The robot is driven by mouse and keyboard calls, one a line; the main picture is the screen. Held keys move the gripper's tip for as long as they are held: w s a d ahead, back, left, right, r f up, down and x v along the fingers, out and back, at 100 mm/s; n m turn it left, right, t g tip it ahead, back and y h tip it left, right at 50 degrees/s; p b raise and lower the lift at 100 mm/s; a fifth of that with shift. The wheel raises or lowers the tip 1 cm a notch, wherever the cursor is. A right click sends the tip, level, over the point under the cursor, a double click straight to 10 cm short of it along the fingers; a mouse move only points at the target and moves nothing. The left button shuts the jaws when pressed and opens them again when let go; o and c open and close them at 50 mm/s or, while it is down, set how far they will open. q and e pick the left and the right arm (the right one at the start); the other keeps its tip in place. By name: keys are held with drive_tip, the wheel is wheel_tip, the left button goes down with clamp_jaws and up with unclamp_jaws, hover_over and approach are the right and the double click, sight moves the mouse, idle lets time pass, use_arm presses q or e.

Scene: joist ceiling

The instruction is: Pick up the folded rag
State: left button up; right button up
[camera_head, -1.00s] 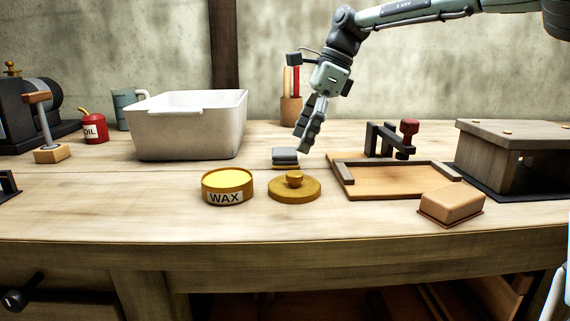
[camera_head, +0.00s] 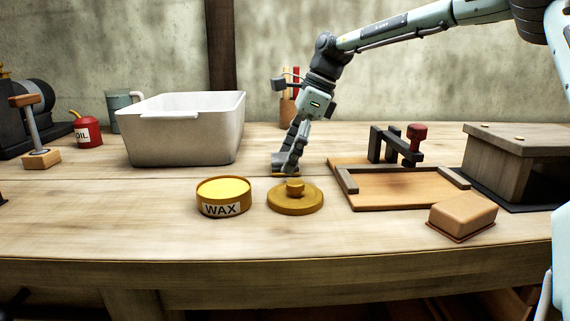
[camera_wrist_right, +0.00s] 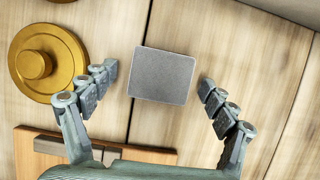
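The folded rag is a small grey, square folded pad (camera_wrist_right: 163,75) lying on the bench top. In the head view the rag (camera_head: 278,160) is partly hidden behind my right gripper. My right gripper (camera_head: 287,168) reaches down to it from above. In the right wrist view the right gripper (camera_wrist_right: 158,78) is open, with one finger on each side of the rag and bare wood showing between each finger and the rag. My left gripper is not in view.
A brass lid (camera_head: 295,198) lies close in front of the rag, beside the WAX tin (camera_head: 223,197). A white basin (camera_head: 185,140) stands left. A wooden board (camera_head: 400,188) with a clamp (camera_head: 395,146) is on the right. A brown block (camera_head: 463,214) sits near the front edge.

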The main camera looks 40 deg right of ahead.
sight(276, 157)
drive_tip(key=c, duration=1)
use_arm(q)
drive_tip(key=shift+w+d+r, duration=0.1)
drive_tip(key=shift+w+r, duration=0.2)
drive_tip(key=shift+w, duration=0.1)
use_arm(e)
drive_tip(key=shift+r, duration=0.25)
drive_tip(key=r, duration=0.4)
drive_tip(key=shift+a, duration=0.3)
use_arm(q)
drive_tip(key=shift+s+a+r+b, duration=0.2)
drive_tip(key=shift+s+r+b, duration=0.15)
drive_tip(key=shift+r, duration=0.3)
use_arm(e)
drive_tip(key=a+r, duration=0.6)
drive_tip(key=a, duration=0.5)
drive_tip(key=shift+r, duration=0.2)
